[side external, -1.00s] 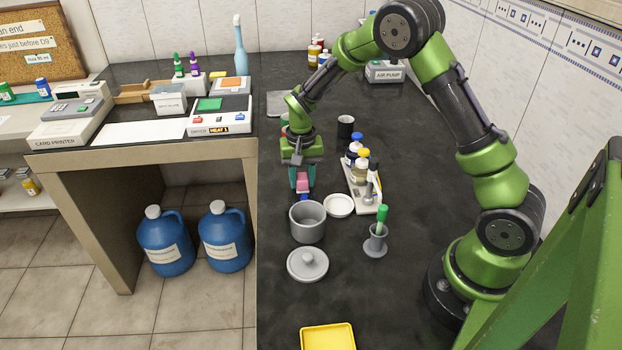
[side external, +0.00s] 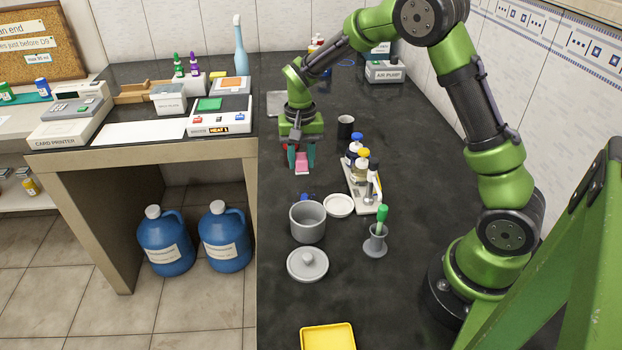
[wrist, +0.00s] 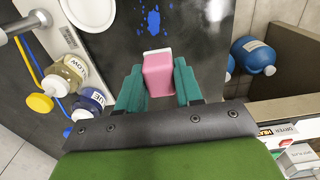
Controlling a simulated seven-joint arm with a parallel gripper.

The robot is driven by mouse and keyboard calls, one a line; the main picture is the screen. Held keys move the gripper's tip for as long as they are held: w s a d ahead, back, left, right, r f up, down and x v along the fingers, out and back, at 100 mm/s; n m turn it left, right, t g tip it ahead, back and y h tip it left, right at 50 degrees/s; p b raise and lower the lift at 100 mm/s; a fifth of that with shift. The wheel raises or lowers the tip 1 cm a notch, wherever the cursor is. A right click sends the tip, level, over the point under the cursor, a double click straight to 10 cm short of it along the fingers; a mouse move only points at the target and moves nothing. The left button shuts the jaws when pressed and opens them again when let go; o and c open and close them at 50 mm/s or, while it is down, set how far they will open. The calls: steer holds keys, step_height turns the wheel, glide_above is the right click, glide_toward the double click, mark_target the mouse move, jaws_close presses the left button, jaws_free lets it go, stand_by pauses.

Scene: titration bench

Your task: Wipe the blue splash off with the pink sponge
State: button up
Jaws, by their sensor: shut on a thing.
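The pink sponge (side external: 302,165) is held between the teal fingers of my gripper (side external: 301,160). In the wrist view the sponge (wrist: 158,75) sits between both fingertips (wrist: 158,85), with a pale strip along its far end. The blue splash (side external: 306,197) is on the dark bench top just behind the grey pot. In the wrist view the splash (wrist: 153,20) shows as several blue spots beyond the sponge, apart from it. I cannot tell exactly how high the sponge is above the bench.
A grey pot (side external: 307,224) and a white dish (side external: 339,205) stand close to the splash. A rack (side external: 364,190) with bottles is to its right. A black cup (side external: 345,127) stands behind the rack. A pot lid (side external: 307,264) and a yellow tray (side external: 327,337) lie nearer the front.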

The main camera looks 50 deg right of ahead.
mark_target(301, 156)
steer(key=shift+r, duration=0.1)
steer(key=shift+r, duration=1.45)
steer(key=shift+s+d, duration=0.1)
steer(key=shift+d, duration=0.05)
steer(key=s+d, duration=0.4)
steer(key=d, duration=0.1)
steer(key=f, duration=0.4)
steer(key=shift+s+d+f, duration=0.25)
steer(key=shift+f, duration=2.15)
steer(key=shift+f, duration=0.2)
